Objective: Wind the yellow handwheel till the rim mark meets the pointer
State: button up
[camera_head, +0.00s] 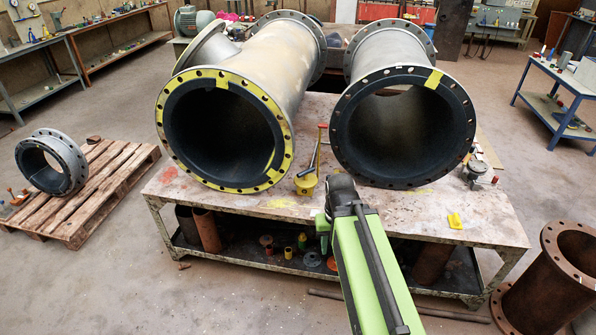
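A small yellow round piece (306,185), which looks like the handwheel, sits on the workbench between the two big pipes. A slim upright part with a red and yellow top stands at it. A rim mark and a pointer are too small to make out. My green arm reaches up from the bottom, and its dark end with my gripper (340,188) is just right of the yellow piece in the picture. The fingers are hidden behind the arm's end, so contact and opening cannot be seen.
Two rubber-lined pipes, left (224,130) and right (402,128), stand close behind on the workbench (400,222). A small yellow block (454,221) lies near its front edge. A pallet (85,190) is at left, a rusty pipe (550,285) at lower right.

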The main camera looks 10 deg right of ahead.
aim_at(304, 180)
jog(key=z, duration=0.05)
jog(key=i, duration=1.5)
jog(key=u, duration=0.1)
